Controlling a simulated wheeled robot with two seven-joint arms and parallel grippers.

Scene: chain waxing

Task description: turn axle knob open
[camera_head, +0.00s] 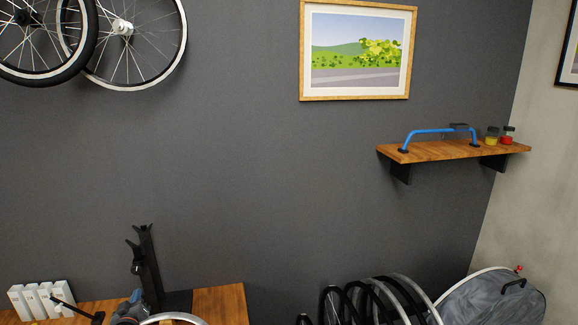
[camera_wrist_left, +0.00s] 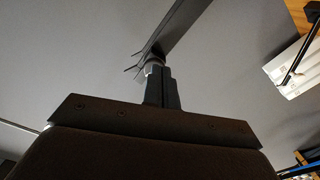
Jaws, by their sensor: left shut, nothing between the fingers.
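A black upright stand (camera_head: 150,270) with forked hooks at its top rises from the wooden bench at the lower left of the head view. A small pale knob (camera_head: 137,268) shows on its left side; I take it for the axle knob. In the left wrist view the stand (camera_wrist_left: 185,22) slants in from the top, and the grey knob (camera_wrist_left: 153,66) lies just beyond my fingertips. My left gripper (camera_wrist_left: 162,72) is shut with nothing in it. I cannot tell whether its tips touch the knob. In the head view its fingers are hard to make out. My right gripper is not seen.
White boxes (camera_head: 42,299) stand at the left of the bench (camera_head: 222,303). Several black tyres and wheels (camera_head: 375,302) stand at the lower right. A wall shelf (camera_head: 440,151) holds a blue bar and small jars. Wheels hang at the upper left.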

